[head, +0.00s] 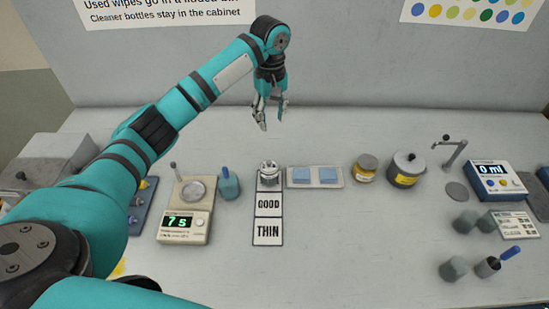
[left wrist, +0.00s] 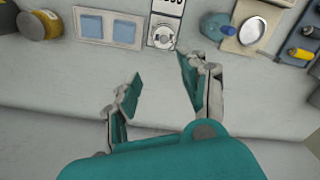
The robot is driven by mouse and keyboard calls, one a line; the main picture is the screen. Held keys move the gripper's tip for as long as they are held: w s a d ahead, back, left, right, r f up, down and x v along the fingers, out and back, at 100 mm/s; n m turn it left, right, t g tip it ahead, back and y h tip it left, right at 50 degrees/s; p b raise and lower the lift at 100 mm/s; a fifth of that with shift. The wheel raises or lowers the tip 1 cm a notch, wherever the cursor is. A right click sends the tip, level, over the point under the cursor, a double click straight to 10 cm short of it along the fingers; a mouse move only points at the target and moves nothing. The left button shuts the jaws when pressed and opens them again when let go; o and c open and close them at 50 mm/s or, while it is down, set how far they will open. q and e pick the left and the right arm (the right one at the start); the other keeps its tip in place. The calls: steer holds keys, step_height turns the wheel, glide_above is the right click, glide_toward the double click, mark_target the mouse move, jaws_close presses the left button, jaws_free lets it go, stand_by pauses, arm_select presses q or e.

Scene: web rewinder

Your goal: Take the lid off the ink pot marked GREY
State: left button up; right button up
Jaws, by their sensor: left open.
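In the head view my left gripper (head: 271,110) is open and empty, held above the back of the table. In the left wrist view its two fingers (left wrist: 158,75) stand apart with bare table between them. I cannot read GREY on either label. My right gripper is not in view.
A small metal-topped jar (head: 268,172) stands at the head of the GOOD/THIN card (head: 268,205). A 0 ml meter (head: 496,181) stands right. The front middle is clear.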

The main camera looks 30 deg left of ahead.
arm_select(q)
steer(key=p, duration=0.2)
glide_above(269, 161)
step_height(269, 161, down, 6)
steer(key=r, duration=0.1)
steer(key=f, duration=0.5)
steer(key=shift+w+d+f+p, duration=0.1)
steer(key=shift+w+f+p, duration=0.05)
steer(key=shift+w+p, duration=0.15)
steer(key=shift+s+f, duration=0.1)
steer(key=shift+f, duration=0.4)
steer(key=shift+s+f+p, duration=0.1)
steer(key=shift+f+p, duration=0.2)
steer(key=f, duration=0.2)
steer(key=f+p, duration=0.1)
steer(key=shift+s+f, duration=0.2)
steer(key=shift+f, duration=0.65)
steer(key=c, duration=0.8)
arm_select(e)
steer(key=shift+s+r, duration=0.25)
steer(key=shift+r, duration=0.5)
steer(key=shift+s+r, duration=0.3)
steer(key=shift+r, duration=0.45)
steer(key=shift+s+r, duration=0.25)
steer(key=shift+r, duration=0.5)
